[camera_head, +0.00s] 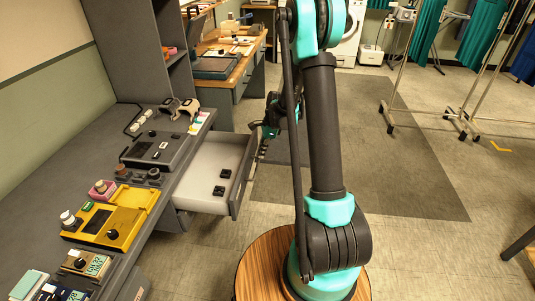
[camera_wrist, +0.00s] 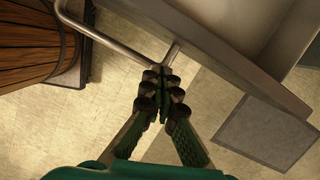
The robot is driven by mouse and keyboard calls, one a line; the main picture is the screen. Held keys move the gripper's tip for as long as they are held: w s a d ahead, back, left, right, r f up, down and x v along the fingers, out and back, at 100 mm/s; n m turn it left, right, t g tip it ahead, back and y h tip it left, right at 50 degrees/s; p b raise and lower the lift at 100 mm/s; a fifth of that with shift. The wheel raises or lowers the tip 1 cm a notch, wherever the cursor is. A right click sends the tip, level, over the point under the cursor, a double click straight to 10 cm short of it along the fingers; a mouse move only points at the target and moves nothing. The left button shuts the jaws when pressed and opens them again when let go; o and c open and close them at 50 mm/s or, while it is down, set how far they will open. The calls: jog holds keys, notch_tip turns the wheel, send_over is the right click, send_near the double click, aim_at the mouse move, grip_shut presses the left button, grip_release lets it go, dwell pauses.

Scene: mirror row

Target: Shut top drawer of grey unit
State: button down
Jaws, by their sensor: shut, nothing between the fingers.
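The grey unit (camera_head: 168,196) is on the left, with a drawer (camera_head: 205,190) pulled out toward the aisle. The drawer has a pale inside and holds several small black items (camera_head: 222,181). Its front panel also shows in the wrist view (camera_wrist: 225,55), with a bent metal bar handle (camera_wrist: 105,40). My gripper (camera_head: 262,150) is just outside the drawer front. In the wrist view my gripper (camera_wrist: 165,78) is shut and empty, its fingertips by one end of the handle. I cannot tell whether they touch it.
The worktop holds a black device (camera_head: 157,150), a yellow device (camera_head: 105,222) and several small items. A wooden desk (camera_head: 235,78) stands behind the open drawer. Wheeled stands (camera_head: 460,115) are at the far right.

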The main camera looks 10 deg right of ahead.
jog(key=w+a, duration=0.2)
jog(key=a, duration=0.5)
jog(key=w+a, duration=0.2)
jog(key=a, duration=0.4)
jog(key=w+a, duration=0.2)
jog(key=a, duration=0.5)
jog(key=shift+w+a, duration=0.35)
jog(key=shift+w, duration=0.05)
jog(key=d, duration=0.2)
jog(key=d+r, duration=0.1)
jog(key=d, duration=0.1)
jog(key=v, duration=0.9)
jog(key=s+d+r+n+t, duration=0.1)
jog(key=s+d+r+n, duration=0.3)
jog(key=s+d, duration=0.35)
jog(key=s+d+f+n+t+h, duration=0.1)
jog(key=s+d+n, duration=0.3)
jog(key=s, duration=0.5)
jog(key=s+d+f+n+t+h, duration=0.1)
jog(key=s+d+n, duration=0.3)
jog(key=s, duration=0.5)
jog(key=s+d+f+n+t+h, duration=0.1)
jog(key=s+d+n, duration=0.4)
jog(key=s, duration=0.5)
jog(key=shift+f+n, duration=0.35)
jog(key=shift+n, duration=0.15)
jog(key=shift+d, duration=0.1)
